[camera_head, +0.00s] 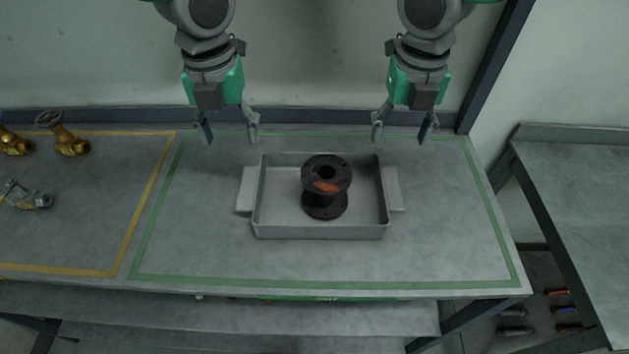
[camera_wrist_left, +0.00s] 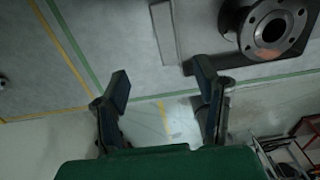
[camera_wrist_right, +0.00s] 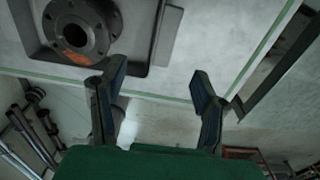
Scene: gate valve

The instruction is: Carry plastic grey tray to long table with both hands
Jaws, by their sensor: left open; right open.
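The grey plastic tray (camera_head: 275,228) lies flat on a grey table inside a green taped rectangle, with a flat handle on its left (camera_head: 246,191) and right (camera_head: 394,188) sides. A dark flanged spool-shaped pipe piece (camera_head: 326,187) stands upright in it. My left gripper (camera_head: 229,138) is open and empty beyond the tray's left far corner. My right gripper (camera_head: 401,138) is open and empty beyond the right far corner. Both are apart from the handles. The left handle shows in the left wrist view (camera_wrist_left: 165,32), the right one in the right wrist view (camera_wrist_right: 167,36).
Brass valves (camera_head: 67,140) and a small metal fitting (camera_head: 27,197) lie in a yellow taped area at left. A second grey table (camera_head: 580,200) stands at right, across a gap. Tools (camera_head: 515,331) lie low beneath it. The tabletop around the tray is clear.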

